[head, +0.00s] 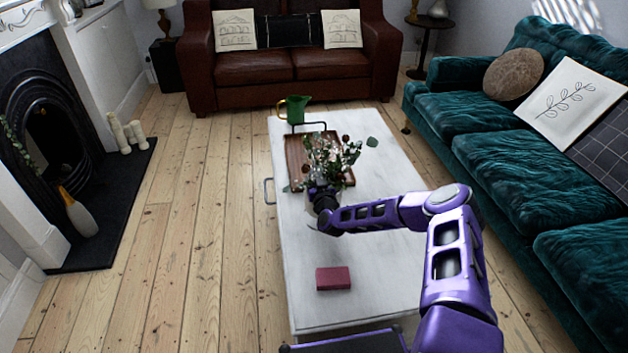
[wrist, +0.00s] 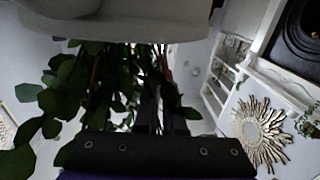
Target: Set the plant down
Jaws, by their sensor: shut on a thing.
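The plant (head: 335,158), a bunch of green leaves with small white flowers, shows at my gripper (head: 322,190) over the coffee table (head: 300,240) in the head view. My gripper is shut on the plant. In the wrist view, dark leaves and stems of the plant (wrist: 95,90) fill the space around my gripper's fingers (wrist: 160,112). A pale rounded surface crosses the top of that view; I cannot tell what it is. The plant's base is hidden, and I cannot tell whether it touches the tray or table.
A wooden tray (head: 298,160) lies on the table behind and around the plant. A green pitcher (head: 294,110) stands at the table's far end. A dark red box (head: 333,278) lies near the front. The front left tabletop is clear. A teal sofa (head: 510,170) flanks the right.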

